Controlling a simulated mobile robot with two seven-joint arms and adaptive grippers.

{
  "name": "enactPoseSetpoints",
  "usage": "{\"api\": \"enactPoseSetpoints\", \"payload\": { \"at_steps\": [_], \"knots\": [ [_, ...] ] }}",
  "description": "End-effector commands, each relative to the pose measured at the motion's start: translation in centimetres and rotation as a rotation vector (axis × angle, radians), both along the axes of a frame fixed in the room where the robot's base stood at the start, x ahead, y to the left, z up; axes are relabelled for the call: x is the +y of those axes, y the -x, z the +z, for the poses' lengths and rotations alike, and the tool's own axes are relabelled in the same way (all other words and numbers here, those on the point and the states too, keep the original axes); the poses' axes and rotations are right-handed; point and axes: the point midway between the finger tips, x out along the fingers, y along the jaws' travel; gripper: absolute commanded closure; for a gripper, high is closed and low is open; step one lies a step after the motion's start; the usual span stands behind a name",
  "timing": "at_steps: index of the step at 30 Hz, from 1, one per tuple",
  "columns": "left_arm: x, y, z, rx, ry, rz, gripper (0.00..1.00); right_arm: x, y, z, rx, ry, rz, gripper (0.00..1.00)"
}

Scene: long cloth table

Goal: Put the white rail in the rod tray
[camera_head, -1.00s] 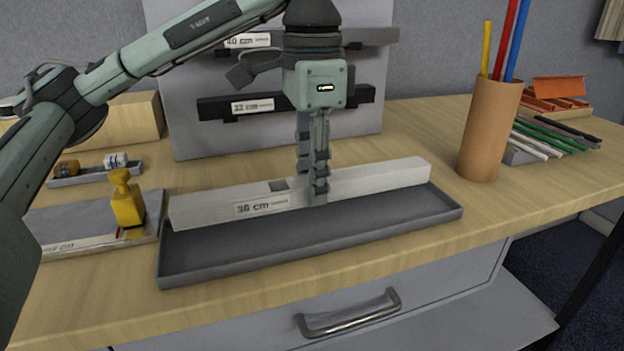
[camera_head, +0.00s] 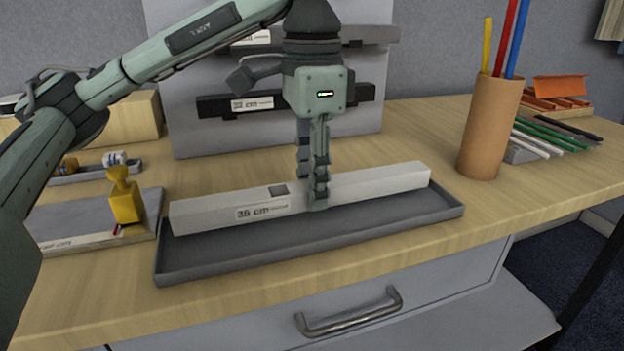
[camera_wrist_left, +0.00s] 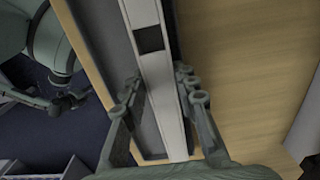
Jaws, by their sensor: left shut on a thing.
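The white rail (camera_head: 375,183) is a long bar with a "36 cm" label, seen in the head view. My left gripper (camera_head: 318,200) points down and is shut on the rail near its middle. In the left wrist view the rail (camera_wrist_left: 160,85) runs between the two fingers of the left gripper (camera_wrist_left: 163,92). The long grey tray (camera_head: 300,245) lies on the table. The rail is over the tray's back part, roughly parallel to it; I cannot tell whether it touches the tray. My right gripper is not in the head view.
A brown cylinder (camera_head: 490,130) with coloured rods stands to the right. Several thin rods (camera_head: 550,135) lie behind it. A rack with black rails (camera_head: 215,107) stands at the back. A yellow stamp-like piece (camera_head: 124,200) stands on a board at left.

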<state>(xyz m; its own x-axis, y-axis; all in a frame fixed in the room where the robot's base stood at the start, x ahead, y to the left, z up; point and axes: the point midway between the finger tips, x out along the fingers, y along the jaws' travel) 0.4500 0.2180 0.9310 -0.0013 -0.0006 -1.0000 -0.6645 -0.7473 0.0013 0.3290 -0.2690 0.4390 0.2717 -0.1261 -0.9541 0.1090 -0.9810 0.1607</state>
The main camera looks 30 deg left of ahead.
Motion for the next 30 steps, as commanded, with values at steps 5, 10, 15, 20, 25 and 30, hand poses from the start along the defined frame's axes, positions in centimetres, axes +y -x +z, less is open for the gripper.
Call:
{"api": "enactPoseSetpoints", "payload": {
  "at_steps": [5,10,15,20,25,30],
  "knots": [
    [0.0,0.0,-0.3,-0.001,0.001,0.0,1.0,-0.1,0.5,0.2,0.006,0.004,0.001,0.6],
    [0.0,0.0,-0.3,-0.001,0.001,0.0,1.0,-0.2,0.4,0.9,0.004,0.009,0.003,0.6],
    [0.0,0.0,-0.3,0.0,0.0,0.0,0.53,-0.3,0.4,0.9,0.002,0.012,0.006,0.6],
    [0.0,0.0,-0.3,0.0,0.0,0.0,0.51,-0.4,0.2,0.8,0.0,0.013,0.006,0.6],
    [0.0,0.0,-0.2,0.0,0.0,0.0,0.51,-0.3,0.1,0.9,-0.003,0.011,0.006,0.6],
    [0.0,0.0,0.8,-0.001,0.0,0.0,0.51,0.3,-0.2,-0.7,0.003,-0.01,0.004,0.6]
  ]
}}
